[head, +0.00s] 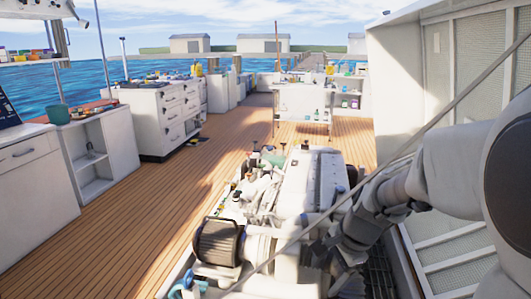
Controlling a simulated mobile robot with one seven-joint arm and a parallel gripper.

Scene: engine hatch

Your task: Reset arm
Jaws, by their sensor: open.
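My arm reaches in from the right edge. My gripper (322,258) is low in the middle right of the head view, over the near right side of a white engine (312,178) in the open hatch. It is open, and I see nothing held in it. The fingertips are small and partly lost against the grey and white engine parts, so I cannot tell whether they touch anything. A dark ribbed cylinder (219,241) sits at the engine's near left, to the left of my gripper.
A thin grey rod (430,122) crosses the view diagonally. A white slatted hatch cover (455,80) stands upright at the right. White drawer cabinets (160,118) line the left, and a workbench (302,98) stands behind the engine. The wooden deck (150,210) left of the engine is mostly clear.

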